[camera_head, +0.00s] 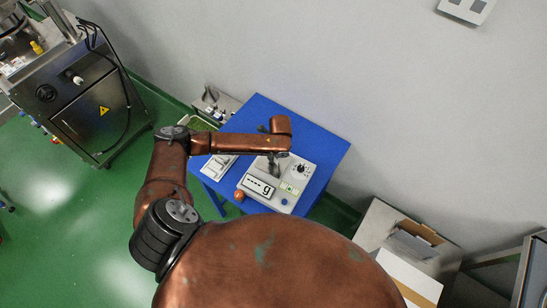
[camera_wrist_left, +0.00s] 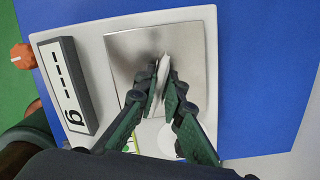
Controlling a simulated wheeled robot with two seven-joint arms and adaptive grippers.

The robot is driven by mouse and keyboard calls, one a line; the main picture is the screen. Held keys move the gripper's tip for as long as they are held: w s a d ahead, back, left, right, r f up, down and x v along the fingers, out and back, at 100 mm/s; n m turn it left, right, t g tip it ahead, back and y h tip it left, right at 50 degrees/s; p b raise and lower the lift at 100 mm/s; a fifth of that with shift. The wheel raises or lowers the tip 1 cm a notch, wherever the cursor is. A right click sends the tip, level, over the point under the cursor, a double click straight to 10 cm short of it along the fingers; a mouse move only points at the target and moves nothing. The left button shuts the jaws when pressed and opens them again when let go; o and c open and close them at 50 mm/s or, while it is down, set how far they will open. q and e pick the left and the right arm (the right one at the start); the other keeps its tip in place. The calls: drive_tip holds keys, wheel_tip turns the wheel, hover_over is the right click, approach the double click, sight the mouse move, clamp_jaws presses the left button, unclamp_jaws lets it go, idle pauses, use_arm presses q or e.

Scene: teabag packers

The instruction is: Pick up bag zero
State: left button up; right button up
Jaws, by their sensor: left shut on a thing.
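A thin white teabag (camera_wrist_left: 164,66), which I take to be bag zero, shows edge-on between my left gripper's fingertips in the left wrist view. My left gripper (camera_wrist_left: 165,88) is shut on it, over the bare metal plate (camera_wrist_left: 128,48) of a white scale. I cannot tell whether the bag touches the plate. In the head view my left gripper (camera_head: 273,168) reaches down over the scale (camera_head: 283,205), and the bag is too small to make out. The scale's display (camera_wrist_left: 64,84) reads dashes and a "g". My right gripper is in neither view.
The scale stands on a blue table (camera_head: 325,150). A flat white panel (camera_head: 217,168) lies to its left, and an orange knob (camera_wrist_left: 22,56) is beside the display. A steel machine (camera_head: 98,105) stands at the upper left. A grey wall rises behind the table.

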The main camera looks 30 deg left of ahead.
use_arm(q)
drive_tip(key=shift+w+r, duration=0.1)
drive_tip(key=shift+r, duration=0.6)
drive_tip(key=s+d+r+b, duration=0.1)
drive_tip(key=s+d+r, duration=0.8)
drive_tip(key=d+r, duration=0.1)
drive_tip(key=shift+d+r+b, duration=0.4)
drive_tip(key=shift+r, duration=0.35)
